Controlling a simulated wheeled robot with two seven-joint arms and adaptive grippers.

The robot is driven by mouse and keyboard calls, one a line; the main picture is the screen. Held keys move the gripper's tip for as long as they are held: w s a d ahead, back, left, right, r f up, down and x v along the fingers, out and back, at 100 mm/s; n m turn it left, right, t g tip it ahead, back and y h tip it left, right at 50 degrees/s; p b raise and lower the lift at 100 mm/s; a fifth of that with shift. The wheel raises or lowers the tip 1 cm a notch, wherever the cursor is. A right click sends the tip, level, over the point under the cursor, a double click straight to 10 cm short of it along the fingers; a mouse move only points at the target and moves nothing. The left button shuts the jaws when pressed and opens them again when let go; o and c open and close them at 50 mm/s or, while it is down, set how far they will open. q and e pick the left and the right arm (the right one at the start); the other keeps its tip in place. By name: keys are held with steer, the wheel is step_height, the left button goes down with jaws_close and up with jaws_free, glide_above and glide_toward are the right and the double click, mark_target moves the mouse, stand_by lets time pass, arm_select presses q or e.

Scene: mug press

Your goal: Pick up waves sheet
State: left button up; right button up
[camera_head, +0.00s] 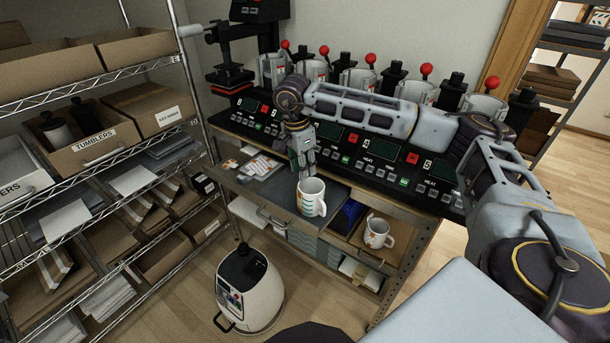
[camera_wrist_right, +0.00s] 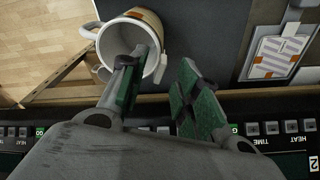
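Small patterned sheets (camera_head: 262,165) lie in the open drawer's left part. One sheet with orange and grey stripes (camera_wrist_right: 276,56) shows at the right of the wrist view. I cannot tell which sheet bears waves. My right gripper (camera_head: 305,172) is above the drawer, to the right of the sheets and just behind a white mug (camera_head: 312,198). In the wrist view the right gripper (camera_wrist_right: 164,62) has its fingers apart, with nothing seen held between them. Its left finger overlaps the opening of the mug (camera_wrist_right: 130,42); contact is unclear. My left gripper is out of view.
A press console (camera_head: 350,150) with buttons and several red-knobbed presses runs behind the drawer. A second mug (camera_head: 378,233) stands on the right, in a lower compartment. A heat press (camera_head: 230,75) is at the back left. Wire shelves (camera_head: 95,75) with boxes fill the left.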

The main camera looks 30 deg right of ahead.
steer(key=shift+f, duration=0.65)
steer(key=shift+c, duration=0.5)
jaws_close()
